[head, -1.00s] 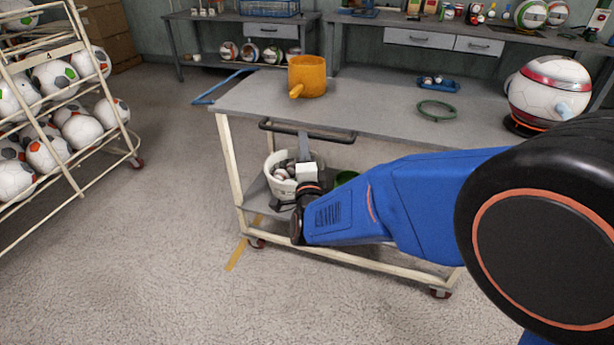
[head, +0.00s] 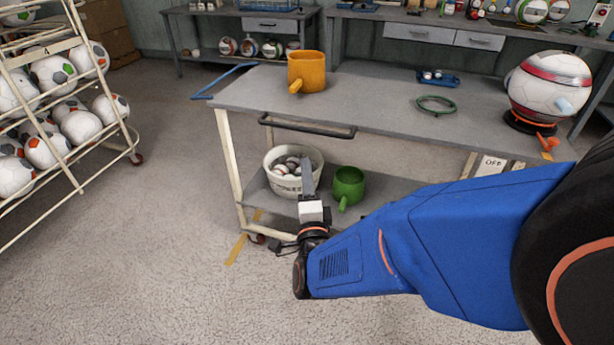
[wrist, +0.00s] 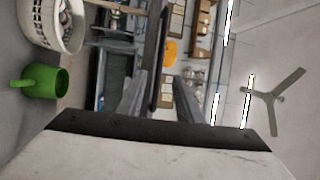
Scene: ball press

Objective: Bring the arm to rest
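My blue arm (head: 440,240) reaches in from the right in the head view, low in front of the grey cart (head: 350,100). My gripper (head: 309,175) points up and away, in front of the lower shelf between a white bucket of balls and a green pot. In the wrist view my gripper (wrist: 160,88) shows two fingers apart with nothing held between them. It is below the cart's front handle (head: 310,128) and appears clear of it.
The lower shelf holds the white bucket (head: 281,184) and the green pot (head: 348,186). On top stand an orange pot (head: 307,72), a green ring (head: 436,104), a blue tray (head: 438,79) and a ball press (head: 548,90). A ball rack (head: 75,150) stands left; floor between is free.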

